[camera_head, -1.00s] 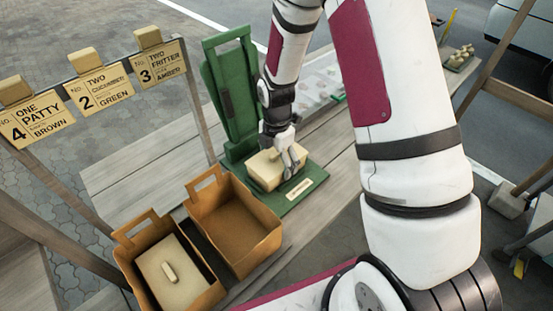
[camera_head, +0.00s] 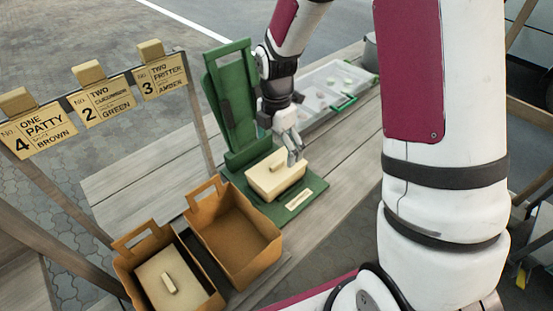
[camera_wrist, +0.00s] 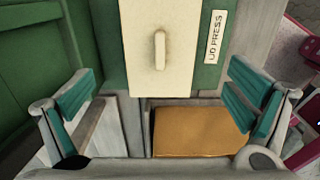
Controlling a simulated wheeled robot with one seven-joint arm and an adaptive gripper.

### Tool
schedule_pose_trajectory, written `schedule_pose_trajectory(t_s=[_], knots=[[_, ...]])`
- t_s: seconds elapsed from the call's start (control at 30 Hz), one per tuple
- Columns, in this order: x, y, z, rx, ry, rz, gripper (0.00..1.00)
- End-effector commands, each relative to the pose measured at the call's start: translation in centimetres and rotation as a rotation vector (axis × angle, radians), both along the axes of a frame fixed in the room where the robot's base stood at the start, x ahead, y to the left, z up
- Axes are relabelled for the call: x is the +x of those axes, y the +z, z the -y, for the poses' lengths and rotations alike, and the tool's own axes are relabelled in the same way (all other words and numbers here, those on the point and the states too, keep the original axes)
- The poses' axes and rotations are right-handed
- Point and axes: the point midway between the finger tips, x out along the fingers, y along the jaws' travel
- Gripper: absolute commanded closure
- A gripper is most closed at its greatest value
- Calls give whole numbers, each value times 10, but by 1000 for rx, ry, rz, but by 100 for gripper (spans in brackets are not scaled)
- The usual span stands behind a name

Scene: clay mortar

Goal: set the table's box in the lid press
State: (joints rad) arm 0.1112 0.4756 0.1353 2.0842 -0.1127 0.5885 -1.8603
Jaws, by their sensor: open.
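The cream box (camera_head: 268,184) has a lid with a bar handle and sits level on the green base of the lid press (camera_head: 312,187). The press's tall green plate (camera_head: 238,100) stands upright behind it. In the wrist view the box (camera_wrist: 160,70) lies on the green base beside the LID PRESS label (camera_wrist: 216,37). My gripper (camera_head: 296,152) is just above the box's far right side, apart from it as far as I can tell. In the wrist view my gripper (camera_wrist: 162,98) has its teal-padded fingers wide apart with nothing held.
An open brown bag (camera_head: 262,250) stands in front of the press, empty. Another bag (camera_head: 130,265) beside it holds a cream lidded box (camera_head: 160,292). Order signs (camera_head: 102,100) hang on a rail at left. A pale tray (camera_head: 335,85) lies behind the arm.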

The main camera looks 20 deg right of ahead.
Motion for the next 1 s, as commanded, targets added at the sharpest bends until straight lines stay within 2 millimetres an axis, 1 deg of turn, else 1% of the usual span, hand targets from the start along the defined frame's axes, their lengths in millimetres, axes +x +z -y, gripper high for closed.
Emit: schedule_pose_trajectory(t_s=[0.03, 0.1, 0.27, 0.33, 0.47, 0.6, 0.7, 0.8, 1.0], knots=[[1, 8, 0, 0, 0, 3, 2], [1, 16, 0, 0, 0, 3, 2], [-1, 27, 0, -2, -12, 4, 2], [-3, 36, 1, -5, -46, 12, 2], [-16, 66, 3, -16, -186, 42, 2], [-39, 106, 5, -20, -411, 88, 2], [-58, 131, 6, -12, -576, 120, 2], [-79, 153, 7, 3, -740, 151, 2], [-124, 190, 8, 56, -1070, 208, 2]])
